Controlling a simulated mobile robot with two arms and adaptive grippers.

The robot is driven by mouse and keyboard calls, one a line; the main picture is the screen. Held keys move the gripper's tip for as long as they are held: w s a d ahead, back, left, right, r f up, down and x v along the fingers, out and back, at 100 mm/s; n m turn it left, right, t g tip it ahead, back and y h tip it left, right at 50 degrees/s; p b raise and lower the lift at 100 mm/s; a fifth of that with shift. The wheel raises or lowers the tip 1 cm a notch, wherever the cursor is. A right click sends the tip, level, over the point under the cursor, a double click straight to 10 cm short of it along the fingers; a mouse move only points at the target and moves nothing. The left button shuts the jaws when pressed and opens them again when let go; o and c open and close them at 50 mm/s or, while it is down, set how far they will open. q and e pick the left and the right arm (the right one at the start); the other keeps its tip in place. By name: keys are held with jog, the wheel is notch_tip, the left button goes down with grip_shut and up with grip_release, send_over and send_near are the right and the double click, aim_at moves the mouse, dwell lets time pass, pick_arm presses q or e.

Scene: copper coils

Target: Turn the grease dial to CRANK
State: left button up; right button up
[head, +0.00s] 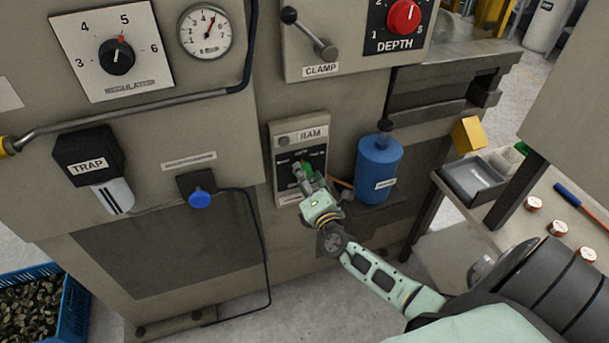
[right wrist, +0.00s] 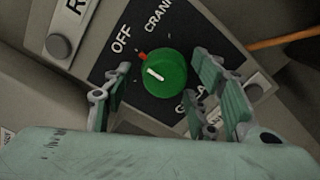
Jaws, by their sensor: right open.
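The grease dial is a round green knob (right wrist: 162,73) with a white pointer line, on a black plate (head: 283,162) below the RAM label. Its line slants to the upper left, and a red mark sits by the knob's edge on that side. OFF and CRANK labels show beyond the knob in the right wrist view; a third label is partly hidden by a finger. My right gripper (head: 308,175) is open in front of the plate, with its fingers either side of the knob in the wrist view. I cannot tell whether they touch it. My left gripper is out of view.
A blue bottle (head: 379,168) stands right of the plate. The CLAMP lever (head: 310,36) and red DEPTH knob (head: 403,16) are above. A blue knob (head: 199,198) with a black cable is to the left. A grey tray (head: 474,183) sits on the right bench.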

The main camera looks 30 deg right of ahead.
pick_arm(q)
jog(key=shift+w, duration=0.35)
pick_arm(e)
jog(key=shift+w, duration=0.15)
jog(key=shift+c, duration=0.4)
jog(key=c, duration=1)
jog(key=m+b, duration=0.2)
jog(key=m, duration=0.1)
jog(key=m+b, duration=0.2)
jog(key=b, duration=0.1)
jog(key=m+b, duration=0.3)
jog(key=shift+d+r+m, duration=0.15)
jog(key=shift+d+m, duration=0.15)
pick_arm(q)
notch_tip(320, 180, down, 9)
jog(key=b, duration=0.1)
pick_arm(e)
jog(key=shift+d+r+m, duration=0.1)
jog(key=shift+r+m, duration=0.1)
jog(key=shift+m, duration=1.4)
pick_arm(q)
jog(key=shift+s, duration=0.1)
pick_arm(e)
jog(key=shift+m, duration=0.3)
jog(key=o, duration=0.9)
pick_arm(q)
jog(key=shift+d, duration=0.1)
pick_arm(e)
jog(key=shift+o, duration=0.9)
jog(key=shift+f, duration=0.15)
